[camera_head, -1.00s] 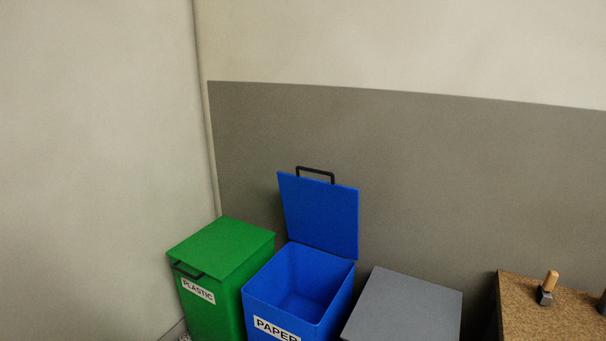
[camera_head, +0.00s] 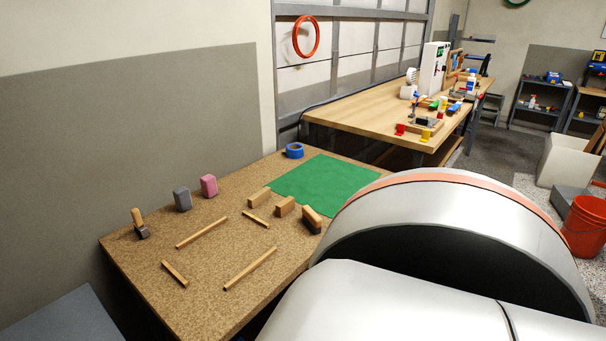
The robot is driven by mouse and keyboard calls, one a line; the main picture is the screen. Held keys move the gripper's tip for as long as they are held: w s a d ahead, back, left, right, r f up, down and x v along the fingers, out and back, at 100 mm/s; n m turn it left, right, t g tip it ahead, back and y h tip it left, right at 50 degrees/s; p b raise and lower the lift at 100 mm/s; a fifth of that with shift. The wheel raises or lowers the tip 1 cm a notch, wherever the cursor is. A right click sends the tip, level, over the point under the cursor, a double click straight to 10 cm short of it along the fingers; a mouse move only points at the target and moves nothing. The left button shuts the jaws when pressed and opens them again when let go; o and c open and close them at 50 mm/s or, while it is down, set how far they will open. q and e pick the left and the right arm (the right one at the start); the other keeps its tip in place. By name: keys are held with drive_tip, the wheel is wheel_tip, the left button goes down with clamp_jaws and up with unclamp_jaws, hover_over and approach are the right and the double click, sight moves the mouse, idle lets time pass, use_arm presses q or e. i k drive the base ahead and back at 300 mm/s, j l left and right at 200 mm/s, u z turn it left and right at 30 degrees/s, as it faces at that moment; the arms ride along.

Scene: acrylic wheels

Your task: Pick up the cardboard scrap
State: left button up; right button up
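I cannot make out a cardboard scrap in the head view. Tan pieces lie on the brown workbench (camera_head: 215,220): a block (camera_head: 259,198), a second block (camera_head: 285,207) and several thin strips, such as the long strip (camera_head: 250,268) near the front. They look like wood, but I cannot be sure of their material. Neither of my grippers is in view. A large pale rounded part of my own body covers the lower right and hides what is behind it.
A green mat (camera_head: 325,184), blue tape roll (camera_head: 294,151), pink block (camera_head: 208,186), grey block (camera_head: 182,199) and wooden-handled tool (camera_head: 139,223) are on the bench. A longer wooden table (camera_head: 365,112) stands behind. A red bucket (camera_head: 586,227) is at the right.

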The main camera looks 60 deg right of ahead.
sight(287, 205)
drive_tip(key=j+z, duration=0.1)
drive_tip(key=z, duration=1.85)
drive_tip(key=i+l+z, duration=0.25)
drive_tip(key=i+l, duration=0.15)
